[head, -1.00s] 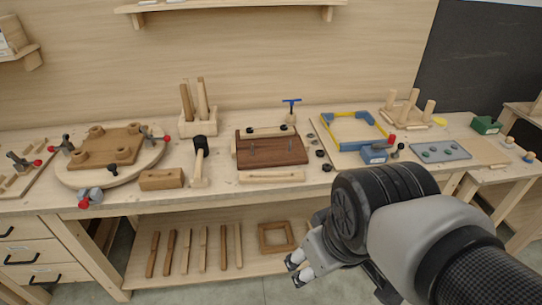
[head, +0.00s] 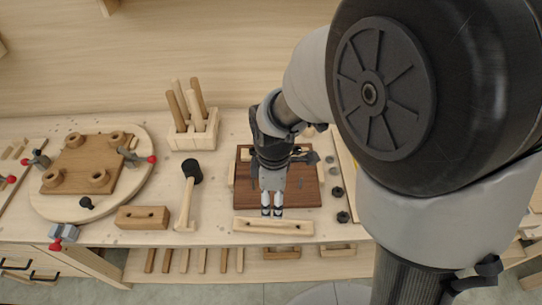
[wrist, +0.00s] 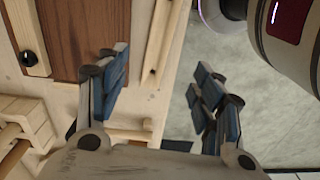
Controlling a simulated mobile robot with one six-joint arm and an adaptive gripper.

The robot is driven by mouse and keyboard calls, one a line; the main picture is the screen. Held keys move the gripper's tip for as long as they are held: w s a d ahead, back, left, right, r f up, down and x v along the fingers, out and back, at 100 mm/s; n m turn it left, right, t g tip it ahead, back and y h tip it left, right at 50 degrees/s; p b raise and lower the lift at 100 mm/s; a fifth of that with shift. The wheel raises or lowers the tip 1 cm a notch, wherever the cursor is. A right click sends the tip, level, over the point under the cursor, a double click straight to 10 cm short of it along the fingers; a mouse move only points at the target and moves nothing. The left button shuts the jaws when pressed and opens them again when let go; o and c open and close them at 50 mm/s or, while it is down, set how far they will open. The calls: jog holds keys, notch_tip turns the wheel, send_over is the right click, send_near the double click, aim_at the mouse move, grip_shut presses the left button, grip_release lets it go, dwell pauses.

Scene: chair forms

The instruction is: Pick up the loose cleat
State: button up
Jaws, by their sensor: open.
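The loose cleat (head: 245,226), a pale wooden bar with a hole near each end, lies flat on the bench close to its front edge. It lies just in front of the dark brown board (head: 308,190). In the wrist view the cleat (wrist: 165,45) shows between the two finger lines, beside the dark board (wrist: 72,35). My gripper (head: 271,211) is open and empty, pointing down over the board's front part, near the cleat. It also shows in the wrist view (wrist: 160,62), fingers apart, not touching the cleat as far as I can tell. My arm hides part of the board.
A mallet (head: 188,190) and a wooden block (head: 142,217) lie left of the cleat. A dowel rack (head: 195,138) stands behind. Black knobs (head: 338,192) lie right of the board. The bench's front edge is close, with grey floor (wrist: 260,110) beyond it.

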jog(key=b, duration=0.3)
send_over(273, 225)
notch_tip(273, 225, down, 10)
jog(key=shift+s+f, duration=0.1)
jog(key=shift+f+b, duration=1.15)
jog(key=shift+f, duration=1.6)
jog(key=shift+c, duration=0.5)
jog(key=shift+r, duration=0.1)
jog(key=c, duration=1.1)
jog(key=shift+r, duration=0.1)
notch_tip(273, 225, up, 20)
jog(key=p, duration=0.6)
